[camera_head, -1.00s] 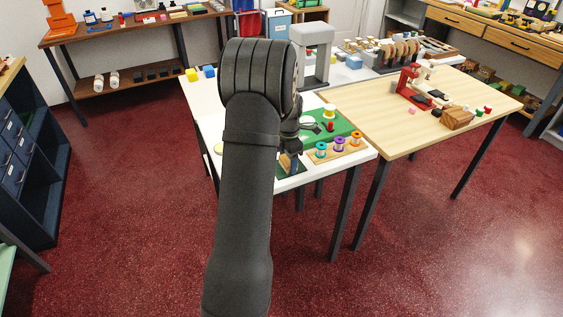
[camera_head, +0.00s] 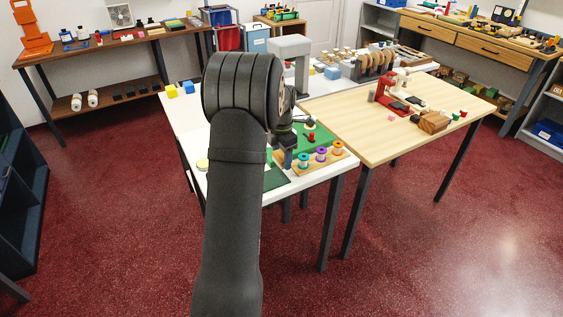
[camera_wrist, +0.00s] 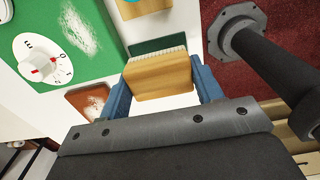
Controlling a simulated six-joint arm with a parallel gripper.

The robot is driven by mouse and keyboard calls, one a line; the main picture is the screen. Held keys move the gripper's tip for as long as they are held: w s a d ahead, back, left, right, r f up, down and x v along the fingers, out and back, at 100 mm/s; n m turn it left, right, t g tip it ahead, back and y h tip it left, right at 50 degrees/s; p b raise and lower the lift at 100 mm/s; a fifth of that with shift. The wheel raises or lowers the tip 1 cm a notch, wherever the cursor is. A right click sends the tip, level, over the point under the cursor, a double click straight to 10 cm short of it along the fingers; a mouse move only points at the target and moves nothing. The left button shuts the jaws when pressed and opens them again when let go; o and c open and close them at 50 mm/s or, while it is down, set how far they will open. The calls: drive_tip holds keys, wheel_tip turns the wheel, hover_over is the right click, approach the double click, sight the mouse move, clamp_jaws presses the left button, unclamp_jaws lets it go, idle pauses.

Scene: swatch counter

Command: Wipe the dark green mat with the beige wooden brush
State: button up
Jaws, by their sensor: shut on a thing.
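My gripper (camera_wrist: 163,84) has blue fingers shut on the sides of the beige wooden brush (camera_wrist: 160,76). The brush's pale bristles point away from the palm. The dark green mat (camera_wrist: 158,43) shows just beyond the bristles in the wrist view; I cannot tell whether they touch it. In the head view the mat (camera_head: 276,179) lies on the white table near its front edge, partly hidden by my arm. My gripper (camera_head: 287,163) is low over that part of the table there, and the brush is mostly hidden.
A wooden holder with several thread spools (camera_head: 321,155) stands close right of my gripper. A brighter green board (camera_head: 317,132) lies behind it. In the wrist view, a white dial (camera_wrist: 42,62) and white smudges show on green. A light wood table (camera_head: 385,138) adjoins on the right.

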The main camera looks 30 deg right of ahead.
drive_tip(key=shift+r, duration=1.25)
